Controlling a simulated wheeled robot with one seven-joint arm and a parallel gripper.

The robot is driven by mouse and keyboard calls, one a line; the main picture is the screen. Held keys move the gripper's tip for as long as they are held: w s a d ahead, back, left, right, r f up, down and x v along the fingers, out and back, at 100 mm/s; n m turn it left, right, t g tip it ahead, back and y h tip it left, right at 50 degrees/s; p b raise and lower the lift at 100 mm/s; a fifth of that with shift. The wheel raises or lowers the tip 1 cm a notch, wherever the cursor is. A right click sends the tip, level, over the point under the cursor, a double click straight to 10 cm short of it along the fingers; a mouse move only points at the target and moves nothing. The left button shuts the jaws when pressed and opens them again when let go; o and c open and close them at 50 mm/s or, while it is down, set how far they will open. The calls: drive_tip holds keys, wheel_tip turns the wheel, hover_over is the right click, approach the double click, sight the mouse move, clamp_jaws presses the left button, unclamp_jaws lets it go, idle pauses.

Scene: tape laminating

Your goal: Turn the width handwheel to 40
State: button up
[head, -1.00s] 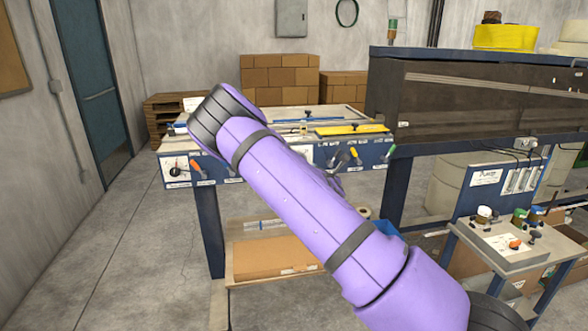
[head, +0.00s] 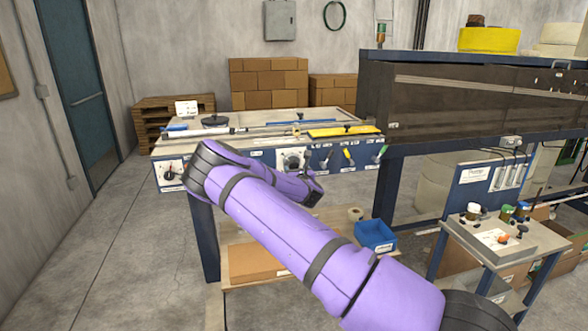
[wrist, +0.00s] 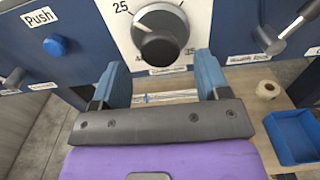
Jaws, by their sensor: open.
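A dial with a black round knob (wrist: 160,38) on a white face sits on the blue front panel. The number 25 shows at its upper left; the label below is partly hidden, so I cannot read its name. In the head view the same dial (head: 293,160) is on the table's front. My gripper (wrist: 162,66) is open and empty, its two blue fingers apart. The fingers point toward the panel, just below and either side of the knob; contact cannot be seen. In the head view my gripper (head: 314,190) is small and dark below the panel. A black handwheel-like disc (head: 215,121) lies on the tabletop.
A blue push button (wrist: 55,46) is left of the dial. Levers (head: 348,156) stick out to its right. A second dial (head: 172,173) is at the panel's left end. A blue bin (head: 376,236) and tape roll (wrist: 267,90) sit on the lower shelf.

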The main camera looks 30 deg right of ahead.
sight(294, 167)
drive_tip(key=shift+x, duration=1.6)
drive_tip(key=c, duration=0.9)
